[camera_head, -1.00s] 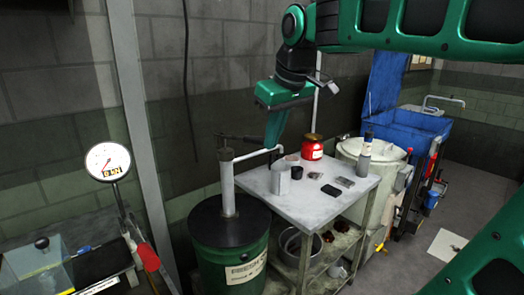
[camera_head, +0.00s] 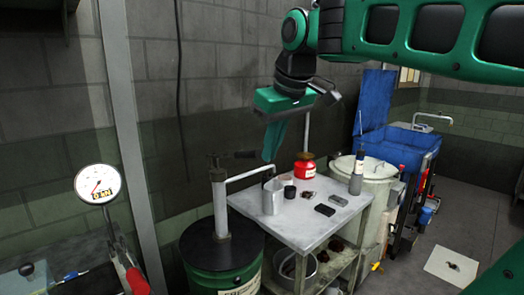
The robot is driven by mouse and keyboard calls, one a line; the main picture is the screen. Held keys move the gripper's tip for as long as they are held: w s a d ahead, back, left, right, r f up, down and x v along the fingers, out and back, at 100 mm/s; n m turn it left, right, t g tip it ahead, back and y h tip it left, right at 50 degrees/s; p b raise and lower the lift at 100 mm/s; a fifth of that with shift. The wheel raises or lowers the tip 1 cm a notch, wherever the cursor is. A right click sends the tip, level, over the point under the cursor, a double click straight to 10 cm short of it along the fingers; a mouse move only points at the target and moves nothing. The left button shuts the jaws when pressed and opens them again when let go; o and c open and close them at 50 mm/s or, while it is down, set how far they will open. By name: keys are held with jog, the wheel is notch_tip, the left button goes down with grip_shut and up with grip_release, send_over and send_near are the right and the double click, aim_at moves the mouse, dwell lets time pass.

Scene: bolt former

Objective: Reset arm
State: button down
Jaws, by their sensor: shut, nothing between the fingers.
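My green arm reaches in from the upper right in the head view. My gripper (camera_head: 270,148) hangs from its dark wrist and points down, with its fingers together and nothing held. It appears in front of the back wall, above the far left part of a grey metal table (camera_head: 285,231). The gripper looks clear of the items on the table, though the exact distance cannot be told.
A green drum (camera_head: 221,280) with a pump pipe (camera_head: 221,205) stands left of the table. A blue bin (camera_head: 405,139) stands behind. A gauge (camera_head: 98,184) is at left.

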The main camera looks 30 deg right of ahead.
jog(key=s+d+f+m+g, duration=0.2)
jog(key=s+d+f+m, duration=0.2)
jog(key=s+f, duration=0.6)
jog(key=s+d+f+m+g, duration=0.2)
jog(key=s+d+f+m, duration=0.2)
jog(key=s+f, duration=0.6)
notch_tip(320, 180, down, 5)
jog(key=shift+r+m+g, duration=0.1)
jog(key=shift+m+g, duration=0.2)
jog(key=shift+w+f, duration=0.2)
jog(key=shift+w, duration=0.4)
